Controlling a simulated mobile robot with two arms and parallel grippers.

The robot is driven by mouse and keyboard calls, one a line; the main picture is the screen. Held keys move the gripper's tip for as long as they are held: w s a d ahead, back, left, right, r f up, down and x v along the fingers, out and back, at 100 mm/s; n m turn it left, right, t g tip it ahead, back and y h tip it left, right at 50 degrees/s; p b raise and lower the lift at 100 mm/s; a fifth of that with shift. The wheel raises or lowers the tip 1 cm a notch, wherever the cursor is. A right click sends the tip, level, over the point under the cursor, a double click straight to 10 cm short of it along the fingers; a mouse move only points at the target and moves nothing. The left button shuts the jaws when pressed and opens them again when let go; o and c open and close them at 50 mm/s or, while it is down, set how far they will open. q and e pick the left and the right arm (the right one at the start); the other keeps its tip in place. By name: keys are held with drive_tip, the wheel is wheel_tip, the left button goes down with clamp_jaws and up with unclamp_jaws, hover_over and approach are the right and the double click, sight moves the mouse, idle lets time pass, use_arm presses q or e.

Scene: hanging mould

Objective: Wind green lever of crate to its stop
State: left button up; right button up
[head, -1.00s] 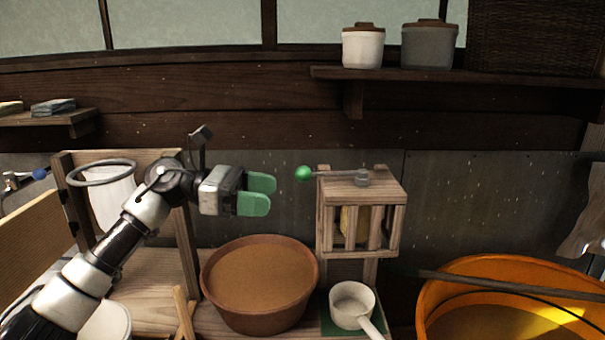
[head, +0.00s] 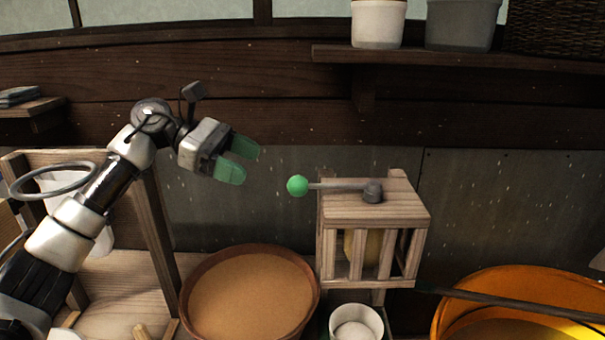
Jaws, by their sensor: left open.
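The wooden slatted crate (head: 345,211) stands right of the middle in the head view, with something yellowish inside behind its slats. On its top a grey pivot (head: 373,192) carries a thin grey lever arm (head: 338,186). The arm points left and ends in a green ball knob (head: 297,186), which sticks out past the crate's left edge. My left gripper (head: 241,160) has green fingers, is open and empty, and is up and left of the knob, apart from it. My right gripper is not in view.
A brown round tub (head: 190,290) stands below my left gripper. A white pot (head: 345,313) is below the crate. An orange bucket (head: 475,285) with a dark bar across it is at lower right. A shelf (head: 450,59) with two jars runs above. A wooden frame and ring (head: 50,180) stand left.

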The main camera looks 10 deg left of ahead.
sight(290, 181)
use_arm(q)
drive_tip(key=p+x, duration=0.1)
drive_tip(key=x, duration=0.2)
drive_tip(key=p+x, duration=0.1)
drive_tip(key=x, duration=0.5)
drive_tip(key=shift+s+d+r+p, duration=0.1)
drive_tip(key=shift+s+d+p, duration=0.15)
drive_tip(key=shift+p, duration=0.15)
drive_tip(key=shift+d+f, duration=0.3)
drive_tip(key=shift+d, duration=0.25)
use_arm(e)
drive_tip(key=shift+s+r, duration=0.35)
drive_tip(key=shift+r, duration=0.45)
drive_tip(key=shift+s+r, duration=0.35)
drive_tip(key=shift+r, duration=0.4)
